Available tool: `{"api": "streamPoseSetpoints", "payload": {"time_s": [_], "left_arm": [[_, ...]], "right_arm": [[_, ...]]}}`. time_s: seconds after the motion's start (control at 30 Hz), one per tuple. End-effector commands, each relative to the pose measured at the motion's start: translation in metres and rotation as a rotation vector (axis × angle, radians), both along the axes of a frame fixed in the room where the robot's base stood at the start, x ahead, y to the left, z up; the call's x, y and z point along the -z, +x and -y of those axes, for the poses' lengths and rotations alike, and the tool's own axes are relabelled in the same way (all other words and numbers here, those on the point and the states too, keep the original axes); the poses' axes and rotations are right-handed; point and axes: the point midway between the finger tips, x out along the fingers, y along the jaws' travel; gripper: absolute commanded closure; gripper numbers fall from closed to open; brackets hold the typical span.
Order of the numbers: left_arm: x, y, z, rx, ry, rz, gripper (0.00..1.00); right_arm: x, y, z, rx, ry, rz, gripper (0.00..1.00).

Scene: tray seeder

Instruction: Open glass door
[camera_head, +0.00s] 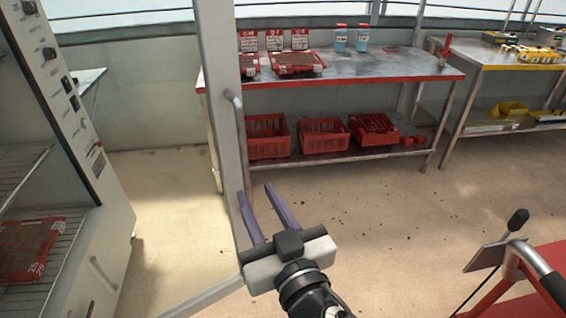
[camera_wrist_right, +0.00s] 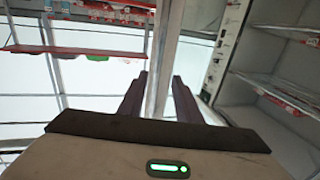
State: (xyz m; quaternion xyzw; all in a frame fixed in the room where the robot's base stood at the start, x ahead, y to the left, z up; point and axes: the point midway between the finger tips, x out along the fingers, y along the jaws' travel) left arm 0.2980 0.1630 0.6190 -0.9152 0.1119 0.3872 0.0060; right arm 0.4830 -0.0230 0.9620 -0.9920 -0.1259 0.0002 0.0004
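The glass door's pale frame (camera_head: 217,60) stands swung away from the cabinet (camera_head: 95,180), its upright edge running down the left-centre of the head view. A grey bar handle (camera_head: 233,100) is fixed to that upright. My right gripper (camera_head: 267,188) is open, with two purple fingers pointing up and away, low on the upright and below the handle. In the right wrist view my gripper's fingers (camera_wrist_right: 158,80) appear either side of the upright (camera_wrist_right: 168,45); I cannot tell whether either touches it. Nothing shows held. My left gripper is not in view.
The cabinet holds wire shelves with a red tray (camera_head: 28,246). A metal table (camera_head: 365,68) with red trays and blue bottles stands behind, red crates (camera_head: 323,135) below. Another table (camera_head: 490,55) is at right. A red cart (camera_head: 510,300) is at lower right. Floor between is clear.

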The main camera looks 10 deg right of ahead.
Motion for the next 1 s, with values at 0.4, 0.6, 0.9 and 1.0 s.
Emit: {"api": "streamPoseSetpoints", "payload": {"time_s": [0.4,0.6,0.9,1.0], "left_arm": [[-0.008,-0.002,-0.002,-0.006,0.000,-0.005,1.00],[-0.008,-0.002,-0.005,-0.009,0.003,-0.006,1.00],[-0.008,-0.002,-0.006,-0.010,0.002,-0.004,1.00],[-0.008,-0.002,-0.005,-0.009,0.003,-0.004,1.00]], "right_arm": [[-0.002,0.066,-0.013,0.007,-0.002,0.003,0.69],[-0.001,0.090,-0.020,0.005,-0.002,0.003,0.69],[0.000,0.098,-0.022,0.005,0.000,0.000,0.69],[0.000,0.098,-0.022,0.006,0.000,0.000,0.69]]}}
